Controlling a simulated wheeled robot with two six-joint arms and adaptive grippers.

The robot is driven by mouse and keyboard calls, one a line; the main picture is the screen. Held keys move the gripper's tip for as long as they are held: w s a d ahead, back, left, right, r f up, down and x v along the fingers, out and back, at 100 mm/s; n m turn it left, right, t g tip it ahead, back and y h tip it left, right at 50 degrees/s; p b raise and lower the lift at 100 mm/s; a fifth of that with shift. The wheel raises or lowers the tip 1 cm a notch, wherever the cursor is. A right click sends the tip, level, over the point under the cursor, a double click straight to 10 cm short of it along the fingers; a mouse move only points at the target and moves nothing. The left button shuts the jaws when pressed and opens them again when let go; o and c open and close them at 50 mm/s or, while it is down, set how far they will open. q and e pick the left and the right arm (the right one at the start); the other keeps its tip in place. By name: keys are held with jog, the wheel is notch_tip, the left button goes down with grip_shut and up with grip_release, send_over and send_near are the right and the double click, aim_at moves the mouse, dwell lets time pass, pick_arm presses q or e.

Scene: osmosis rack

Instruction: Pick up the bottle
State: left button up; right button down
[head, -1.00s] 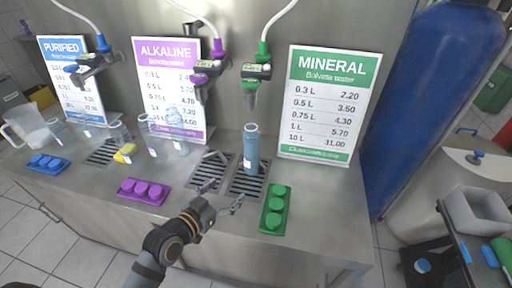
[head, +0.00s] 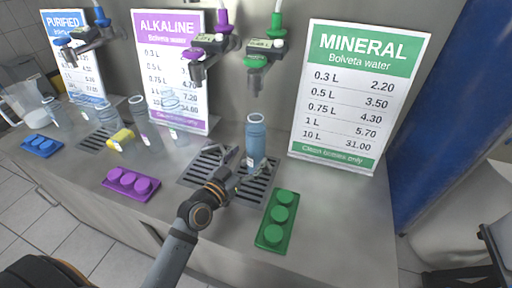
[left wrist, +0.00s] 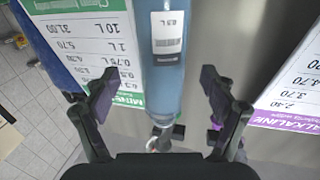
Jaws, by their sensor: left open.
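A blue bottle (head: 256,145) stands upright on the grated drip tray under the green mineral tap. My left gripper (head: 238,163) is open right at the bottle's lower left side in the head view. In the left wrist view the bottle (left wrist: 166,60), with a white label, lies between the two spread fingers of my left gripper (left wrist: 155,92). A gap shows on each side of it, wider on the left. The bottle's lower part is partly hidden by the gripper in the head view. My right gripper is not in view.
A green three-button pad (head: 276,218) lies right of the arm and a purple one (head: 131,182) to its left. The mineral price sign (head: 357,95) stands behind and right of the bottle. Several clear bottles and a yellow object (head: 121,138) stand further left.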

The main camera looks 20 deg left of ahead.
aim_at(250, 152)
pick_arm(q)
jog(key=shift+w+r, duration=0.1)
jog(key=shift+w, duration=0.1)
jog(key=p+x, duration=0.1)
jog(key=x, duration=0.3)
jog(key=shift+w, duration=0.4)
jog(key=shift+s, duration=0.1)
jog(key=shift+c, duration=0.5)
jog(key=c, duration=1.2)
grip_shut()
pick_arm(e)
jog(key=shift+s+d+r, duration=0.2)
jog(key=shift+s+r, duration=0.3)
pick_arm(q)
jog(key=shift+r, duration=0.1)
